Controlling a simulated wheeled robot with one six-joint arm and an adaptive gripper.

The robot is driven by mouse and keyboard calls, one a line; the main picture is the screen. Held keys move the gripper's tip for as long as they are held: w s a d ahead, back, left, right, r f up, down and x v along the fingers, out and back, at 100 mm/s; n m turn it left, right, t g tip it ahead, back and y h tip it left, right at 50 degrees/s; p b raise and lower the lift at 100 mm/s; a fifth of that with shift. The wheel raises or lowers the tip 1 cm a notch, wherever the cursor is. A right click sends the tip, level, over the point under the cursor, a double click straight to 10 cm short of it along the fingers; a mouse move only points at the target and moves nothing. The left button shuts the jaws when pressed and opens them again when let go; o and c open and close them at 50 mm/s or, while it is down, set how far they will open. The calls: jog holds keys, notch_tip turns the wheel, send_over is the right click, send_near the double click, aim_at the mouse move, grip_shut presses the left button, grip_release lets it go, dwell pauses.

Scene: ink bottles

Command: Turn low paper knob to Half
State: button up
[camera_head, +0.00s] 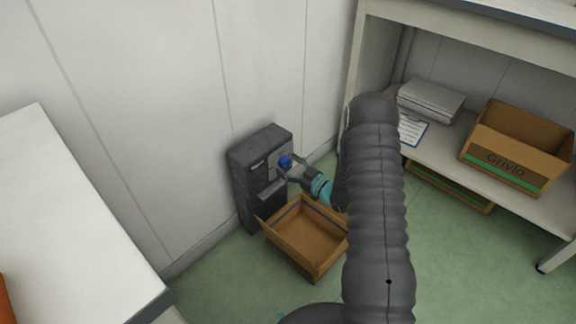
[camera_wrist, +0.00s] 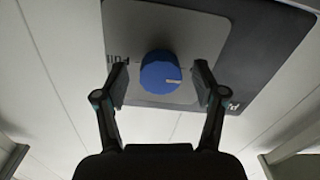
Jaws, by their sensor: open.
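The blue knob (camera_wrist: 165,73) sits on a light grey plate (camera_wrist: 160,25) on the front of a dark grey unit (camera_head: 243,190). In the head view the knob (camera_head: 285,162) is small, near the unit's upper front. In the wrist view a short pale mark on the knob points to the right. An upside-down label that looks like "Full" shows at the plate's left; I cannot make out a "Half" label. My gripper (camera_wrist: 161,84) is open, with one finger on each side of the knob and visible gaps between. It also shows in the head view (camera_head: 286,174).
An open cardboard box (camera_head: 310,240) stands on the floor in front of the unit, below my gripper. A shelf at right holds a "Grivio" box (camera_head: 518,145), a stack of paper (camera_head: 430,100) and a clipboard (camera_head: 412,130). A white table (camera_head: 70,220) is at left.

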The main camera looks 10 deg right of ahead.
jog(key=shift+w+a, duration=0.25)
jog(key=shift+w, duration=0.05)
jog(key=c, duration=1.1)
jog(key=shift+c, duration=0.2)
